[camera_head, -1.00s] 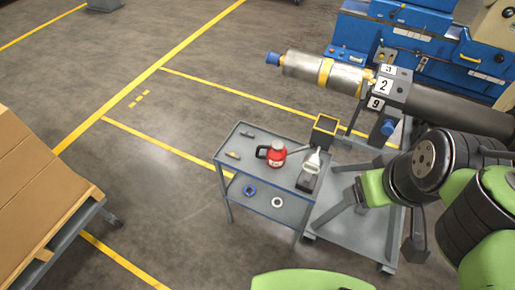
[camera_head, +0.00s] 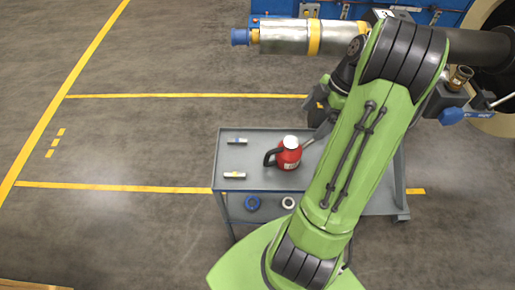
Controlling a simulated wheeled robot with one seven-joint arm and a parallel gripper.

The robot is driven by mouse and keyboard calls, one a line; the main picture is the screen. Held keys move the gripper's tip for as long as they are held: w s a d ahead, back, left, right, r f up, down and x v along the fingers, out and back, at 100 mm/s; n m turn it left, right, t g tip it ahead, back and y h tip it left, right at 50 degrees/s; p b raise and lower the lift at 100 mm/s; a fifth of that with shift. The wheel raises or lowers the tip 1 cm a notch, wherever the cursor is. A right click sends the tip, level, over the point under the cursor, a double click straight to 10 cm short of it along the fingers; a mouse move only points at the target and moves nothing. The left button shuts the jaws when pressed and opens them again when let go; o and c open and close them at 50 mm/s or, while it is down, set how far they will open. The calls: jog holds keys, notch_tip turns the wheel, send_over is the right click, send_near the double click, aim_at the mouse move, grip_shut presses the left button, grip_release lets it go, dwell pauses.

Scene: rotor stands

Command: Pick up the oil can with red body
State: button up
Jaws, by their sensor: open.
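The oil can with the red body (camera_head: 288,157) stands upright on the top shelf of a grey trolley (camera_head: 262,180). It has a white cap, a dark handle on its left side and a grey spout pointing up to the right. My green arm (camera_head: 360,150) crosses the picture just right of the can and hides the trolley's right part. The arm folds back down behind its own elbow, with dark wrist parts showing above and right of the can. I cannot make out my gripper's fingers; they are hidden behind the arm.
A blue ring (camera_head: 252,203) and a white ring (camera_head: 288,203) are on the lower shelf. A metal rotor (camera_head: 285,38) with a blue end lies behind the trolley. The floor to the left is clear.

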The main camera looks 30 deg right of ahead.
aim_at(290, 150)
jog(key=b+x, duration=0.5)
jog(key=x, duration=1)
jog(key=shift+s+a+f, duration=0.1)
jog(key=shift+a+f, duration=0.05)
jog(key=shift+f, duration=0.2)
jog(key=shift+r, duration=0.1)
jog(key=c, duration=1.1)
jog(key=shift+o, duration=0.2)
notch_tip(290, 150, up, 10)
jog(key=p, duration=0.3)
jog(key=o, duration=0.7)
jog(key=shift+r, duration=0.1)
jog(key=c, duration=1.4)
jog(key=shift+r+p, duration=1.6)
jog(key=shift+r, duration=0.35)
jog(key=shift+f, duration=0.15)
